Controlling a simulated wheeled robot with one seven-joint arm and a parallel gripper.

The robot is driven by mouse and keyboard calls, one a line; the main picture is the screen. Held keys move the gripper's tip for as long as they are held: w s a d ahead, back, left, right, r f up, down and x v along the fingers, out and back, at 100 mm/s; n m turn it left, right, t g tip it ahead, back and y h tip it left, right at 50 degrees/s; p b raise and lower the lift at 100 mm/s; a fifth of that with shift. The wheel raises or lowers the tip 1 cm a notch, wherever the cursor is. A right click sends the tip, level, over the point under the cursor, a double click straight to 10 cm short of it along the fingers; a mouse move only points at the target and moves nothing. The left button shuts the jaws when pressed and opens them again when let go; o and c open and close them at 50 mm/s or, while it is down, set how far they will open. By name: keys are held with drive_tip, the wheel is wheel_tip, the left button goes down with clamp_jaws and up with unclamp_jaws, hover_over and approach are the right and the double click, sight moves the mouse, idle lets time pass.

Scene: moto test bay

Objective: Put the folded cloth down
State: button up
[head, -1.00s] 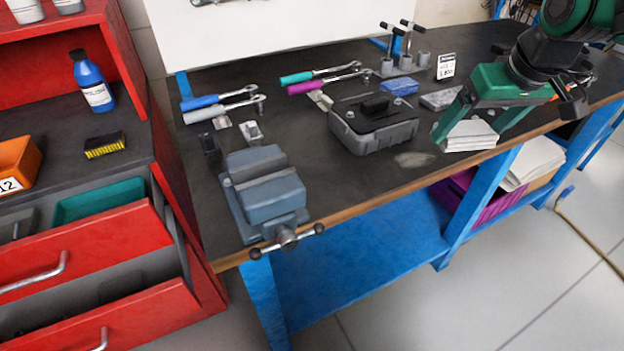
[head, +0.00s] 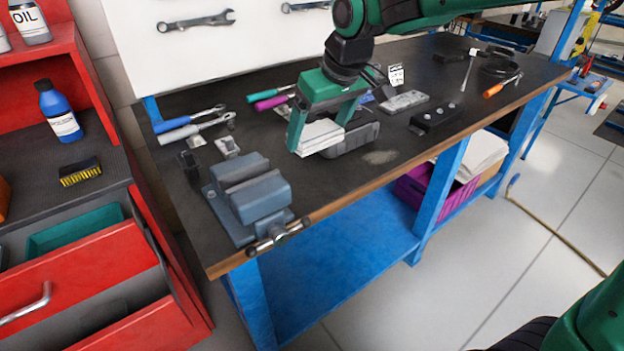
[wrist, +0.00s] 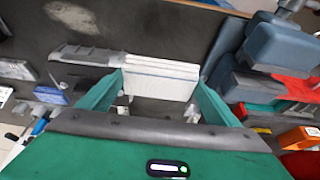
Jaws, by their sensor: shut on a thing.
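The folded cloth (head: 318,137) is a white, layered stack held between the two green fingers of my gripper (head: 322,130). In the wrist view the cloth (wrist: 160,77) spans between the fingertips of my gripper (wrist: 160,85). The exact gap between cloth and bench is hard to tell.
A blue-grey vise (head: 255,195) stands at the bench's front left corner. Ratchets (head: 195,125) lie at the back left. A black block (head: 435,117) lies to the right. Bare bench shows between vise and case.

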sight(314, 177)
drive_tip(key=shift+f, duration=5)
drive_tip(key=shift+f, duration=0.1)
drive_tip(key=o, duration=0.9)
